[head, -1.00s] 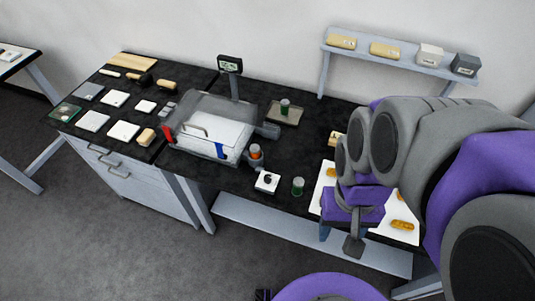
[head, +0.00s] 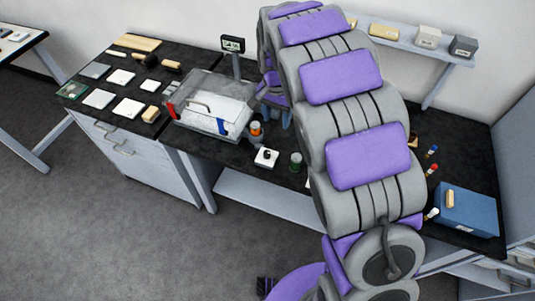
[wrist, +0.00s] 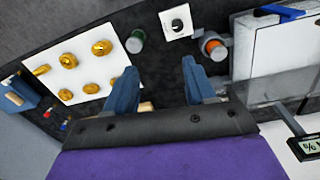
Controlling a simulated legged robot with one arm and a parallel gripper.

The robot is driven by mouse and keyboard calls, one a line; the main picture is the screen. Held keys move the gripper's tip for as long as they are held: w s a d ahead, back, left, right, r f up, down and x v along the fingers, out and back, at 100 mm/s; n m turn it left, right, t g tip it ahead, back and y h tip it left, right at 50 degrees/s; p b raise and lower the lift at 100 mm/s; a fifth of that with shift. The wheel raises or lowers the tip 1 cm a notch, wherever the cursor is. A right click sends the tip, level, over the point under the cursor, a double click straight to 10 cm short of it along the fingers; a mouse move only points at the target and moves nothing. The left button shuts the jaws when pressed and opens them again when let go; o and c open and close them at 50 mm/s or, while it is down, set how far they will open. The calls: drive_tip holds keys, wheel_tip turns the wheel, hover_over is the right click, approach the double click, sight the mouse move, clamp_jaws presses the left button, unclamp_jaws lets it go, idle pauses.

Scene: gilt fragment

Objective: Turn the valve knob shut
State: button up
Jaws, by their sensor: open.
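A dark knob on a white square base (head: 266,157), the only valve-like knob I see, sits near the bench's front edge. In the wrist view the knob (wrist: 178,25) is near the top, beyond and between my fingers. My gripper (wrist: 159,68) is open and empty, its two blue fingers apart. In the head view it is partly hidden behind my arm, over the bench to the right of the clear box (head: 205,112). It is apart from the knob.
An orange-topped container (head: 256,130) and a green jar (head: 296,162) flank the knob. A white board (wrist: 85,82) with several gold pieces lies left in the wrist view. A blue box (head: 468,212) stands at the bench's right end; a display (head: 232,44) stands behind.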

sight(267, 152)
drive_tip(key=a+f+b, duration=0.1)
drive_tip(key=f, duration=0.5)
drive_tip(key=w+a+f, duration=0.1)
drive_tip(key=f, duration=0.6)
drive_tip(key=w+a+f+b, duration=0.1)
drive_tip(key=f, duration=0.6)
drive_tip(key=shift+f+b, duration=0.1)
drive_tip(key=shift+b, duration=0.2)
clamp_jaws()
